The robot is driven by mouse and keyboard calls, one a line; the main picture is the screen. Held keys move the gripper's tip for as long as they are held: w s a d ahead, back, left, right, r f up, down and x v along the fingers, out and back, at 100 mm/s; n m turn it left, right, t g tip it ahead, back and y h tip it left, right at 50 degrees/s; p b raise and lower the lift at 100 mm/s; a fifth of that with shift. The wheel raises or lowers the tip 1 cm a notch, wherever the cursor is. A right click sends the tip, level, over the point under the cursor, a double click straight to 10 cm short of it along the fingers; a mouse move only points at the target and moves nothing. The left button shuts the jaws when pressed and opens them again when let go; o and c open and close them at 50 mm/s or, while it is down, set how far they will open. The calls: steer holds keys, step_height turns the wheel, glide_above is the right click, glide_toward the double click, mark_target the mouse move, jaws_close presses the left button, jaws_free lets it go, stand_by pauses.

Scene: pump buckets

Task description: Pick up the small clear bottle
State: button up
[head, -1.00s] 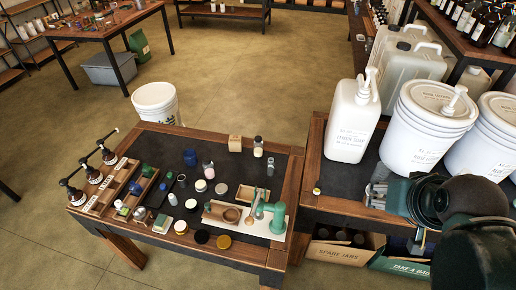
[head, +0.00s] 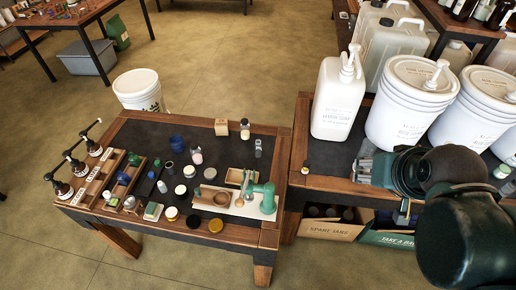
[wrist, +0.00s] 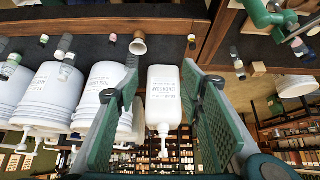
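A small greyish clear bottle (head: 258,147) stands upright at the right end of the left workbench in the head view. What looks like the same bottle shows at the upper right of the wrist view (wrist: 237,60). Another small greyish bottle (wrist: 65,42) stands on the other bench; I cannot tell which one the task means. My gripper (head: 364,165) is over the right bench's front, well to the right of the left-bench bottle. In the wrist view its two green-padded fingers (wrist: 160,120) are wide apart and empty. The white pump bottle between them is farther away.
The left workbench (head: 140,133) holds several jars, a wooden tray and a green press (head: 266,196). A cream-filled jar (head: 245,128) stands near the clear bottle. The white pump bottle (head: 338,100) and buckets (head: 408,105) crowd the right bench.

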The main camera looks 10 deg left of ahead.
steer(key=shift+c, duration=0.5)
steer(key=w+a+f+n+g+y+b, duration=0.2)
steer(key=w+a+f+n+y, duration=0.25)
steer(key=w+a, duration=0.55)
steer(key=w+a+f+n+g+y+b, duration=0.25)
steer(key=w+a+f+n, duration=0.2)
steer(key=w+a, duration=0.5)
steer(key=w+a+f+n+y, duration=0.3)
steer(key=w+a+f+y, duration=0.1)
steer(key=w+f, duration=0.4)
steer(key=n+g+y+b, duration=0.2)
steer(key=n+g+y, duration=0.1)
steer(key=n, duration=0.2)
glide_toward(258, 149)
steer(key=w+a+r, duration=0.1)
steer(key=a, duration=0.1)
steer(key=shift+w+a+f+n+y, duration=0.1)
steer(key=shift+f+n+y, duration=0.2)
steer(key=shift+f+n, duration=0.2)
steer(key=shift+x, duration=1.3)
